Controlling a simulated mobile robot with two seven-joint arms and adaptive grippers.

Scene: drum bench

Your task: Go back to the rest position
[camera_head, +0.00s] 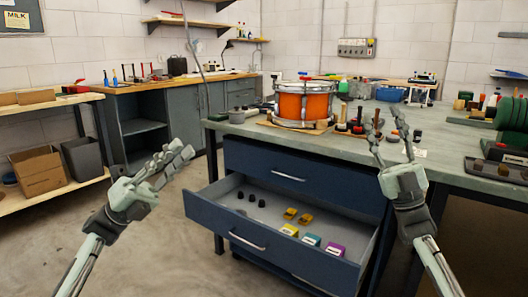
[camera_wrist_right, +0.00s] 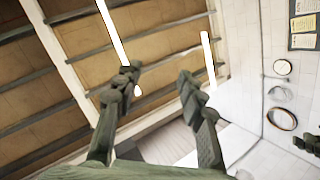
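My left gripper (camera_head: 182,150) is raised in front of the floor, left of the drawer unit, with its fingers pointing up and to the right. Two fingers show with a gap between them and nothing held. My right gripper (camera_head: 386,126) is raised with its fingers pointing up, in front of the bench top. Its fingers are spread and empty. In the right wrist view, its two fingers (camera_wrist_right: 158,85) stand apart with only the ceiling and wall behind them.
The blue drawer (camera_head: 218,211) is pulled open, holding small dark pieces and several yellow, teal and purple items. An orange drum (camera_head: 303,104) stands on the bench (camera_head: 265,130), with tools beside it. A shelf with boxes (camera_head: 40,168) is at left. The floor (camera_head: 150,250) is clear.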

